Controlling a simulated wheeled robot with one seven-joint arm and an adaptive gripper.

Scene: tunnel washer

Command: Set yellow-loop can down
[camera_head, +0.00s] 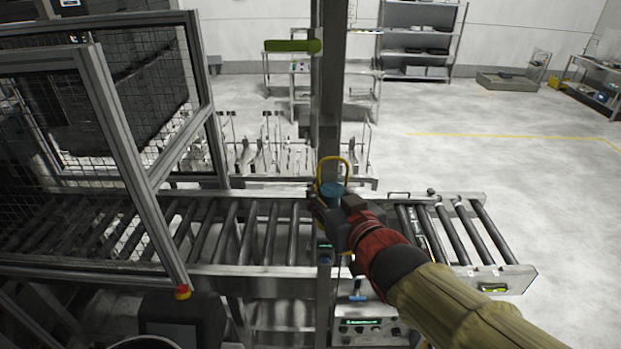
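The yellow-loop can has a blue top (331,189) and an upright yellow loop (333,160). It stands roughly upright in front of the grey post, over the roller conveyor (432,232) in the picture. My gripper (330,204) comes in from the lower right on my red-cuffed arm. Its dark fingers are closed around the can's body. The fingers hide most of the body and the can's underside, so I cannot tell whether it touches anything below.
A grey post (327,90) rises right behind the can. A mesh guard (110,160) closes off the left. A red stop button (183,292) sits on a dark box, front left. A control panel (364,330) stands below the conveyor. Open floor (520,150) lies right.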

